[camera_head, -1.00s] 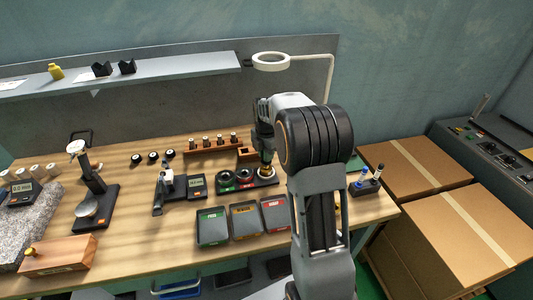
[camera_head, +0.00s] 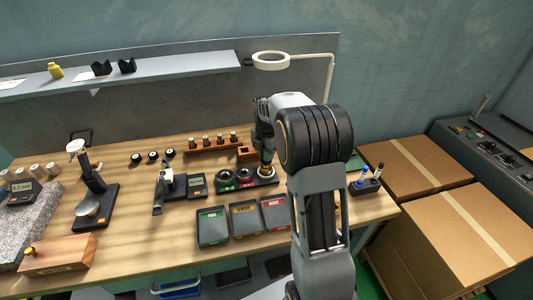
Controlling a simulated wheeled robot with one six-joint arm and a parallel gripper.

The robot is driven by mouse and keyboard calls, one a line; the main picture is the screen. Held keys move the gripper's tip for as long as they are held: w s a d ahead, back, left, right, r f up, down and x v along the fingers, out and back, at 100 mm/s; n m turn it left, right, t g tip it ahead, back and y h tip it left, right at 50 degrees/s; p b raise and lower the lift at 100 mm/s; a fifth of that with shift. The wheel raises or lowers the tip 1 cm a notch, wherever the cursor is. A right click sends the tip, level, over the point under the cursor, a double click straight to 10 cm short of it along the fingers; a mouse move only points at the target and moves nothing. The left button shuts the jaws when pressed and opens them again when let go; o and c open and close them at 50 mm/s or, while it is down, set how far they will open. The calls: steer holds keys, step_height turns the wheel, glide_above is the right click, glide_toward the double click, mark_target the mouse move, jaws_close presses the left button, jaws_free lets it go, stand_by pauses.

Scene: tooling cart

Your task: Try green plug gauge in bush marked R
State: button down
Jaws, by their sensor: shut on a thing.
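My gripper (camera_head: 266,161) is over the right end of a black holder (camera_head: 262,182) on the bench, pointing down. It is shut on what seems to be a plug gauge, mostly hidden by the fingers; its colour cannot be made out. A brass-coloured part (camera_head: 265,171) shows right under the fingertips at the right-hand seat. Two dark ring-shaped bushes, a left one (camera_head: 225,177) and a middle one (camera_head: 245,174), sit in the same holder, with green and red labels in front. I cannot read an R mark at this size.
Three trays, with green (camera_head: 212,228), amber (camera_head: 245,220) and red (camera_head: 275,214) labels, lie in front of the holder. A wooden rack (camera_head: 213,147) stands behind, a gauge (camera_head: 180,187) to the left.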

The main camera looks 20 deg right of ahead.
steer(key=shift+s+f, duration=0.15)
steer(key=shift+f, duration=0.4)
stand_by(1.6)
steer(key=shift+w+r+p, duration=0.2)
steer(key=shift+r+p, duration=0.25)
steer(key=shift+r, duration=0.45)
stand_by(0.4)
steer(key=shift+s+f+b, duration=0.25)
steer(key=shift+f+b, duration=0.2)
steer(key=shift+f, duration=0.4)
stand_by(2.9)
steer(key=shift+w+r+p, duration=0.1)
steer(key=shift+r+p, duration=0.35)
steer(key=shift+r, duration=0.1)
